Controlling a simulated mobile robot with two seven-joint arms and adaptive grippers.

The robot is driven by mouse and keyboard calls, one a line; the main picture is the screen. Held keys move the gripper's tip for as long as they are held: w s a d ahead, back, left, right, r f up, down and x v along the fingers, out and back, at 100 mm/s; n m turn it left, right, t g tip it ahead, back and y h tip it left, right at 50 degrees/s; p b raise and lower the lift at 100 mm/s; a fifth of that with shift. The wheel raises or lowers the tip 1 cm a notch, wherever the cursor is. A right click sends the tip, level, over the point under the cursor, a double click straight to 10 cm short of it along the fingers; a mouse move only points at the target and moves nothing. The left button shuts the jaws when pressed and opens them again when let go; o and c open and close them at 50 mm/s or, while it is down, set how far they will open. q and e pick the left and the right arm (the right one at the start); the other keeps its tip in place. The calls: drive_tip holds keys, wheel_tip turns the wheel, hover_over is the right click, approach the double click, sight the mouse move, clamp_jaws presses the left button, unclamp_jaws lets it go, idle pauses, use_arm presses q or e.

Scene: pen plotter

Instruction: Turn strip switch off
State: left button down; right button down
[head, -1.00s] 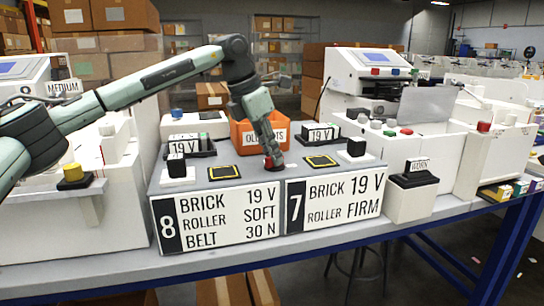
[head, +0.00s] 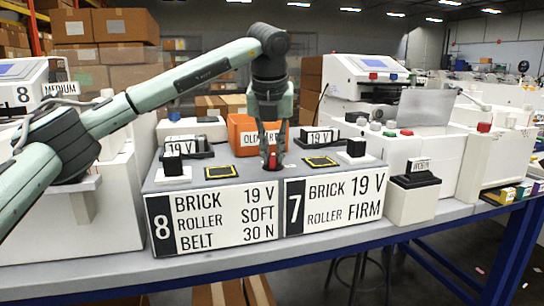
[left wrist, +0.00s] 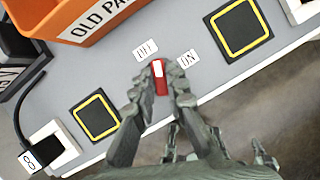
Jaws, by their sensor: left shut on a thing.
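The red strip switch (left wrist: 161,85) sits on the grey top of the station, with a white patch at one end. In the left wrist view an OFF label (left wrist: 146,50) lies beside it to the left and an ON label (left wrist: 188,58) to the right. My left gripper (head: 271,165) points down at the switch. In the left wrist view its fingers (left wrist: 158,98) are on either side of the switch, shut on it. In the head view only a little red (head: 272,160) shows between the fingers. My right gripper is not in view.
An orange bin (head: 243,137) of old parts stands right behind the switch. Two yellow-edged black pads (head: 221,172) (head: 320,161) flank it. Black bricks on white blocks (head: 173,163) (head: 356,148) stand near both ends. Large sign boards (head: 215,217) cover the station's front.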

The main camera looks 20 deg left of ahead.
use_arm(q)
drive_tip(key=shift+d+n+y, duration=0.1)
drive_tip(key=shift+n+y, duration=0.7)
drive_tip(key=shift+n, duration=1.3)
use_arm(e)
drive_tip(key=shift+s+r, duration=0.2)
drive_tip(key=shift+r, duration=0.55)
use_arm(q)
drive_tip(key=c, duration=1.5)
unclamp_jaws()
drive_tip(key=shift+g, duration=0.3)
drive_tip(key=shift+c, duration=0.2)
drive_tip(key=shift+r, duration=0.1)
drive_tip(key=v, duration=1.1)
drive_tip(key=shift+s+r, duration=0.15)
drive_tip(key=shift+r, duration=0.2)
drive_tip(key=shift+d, duration=0.15)
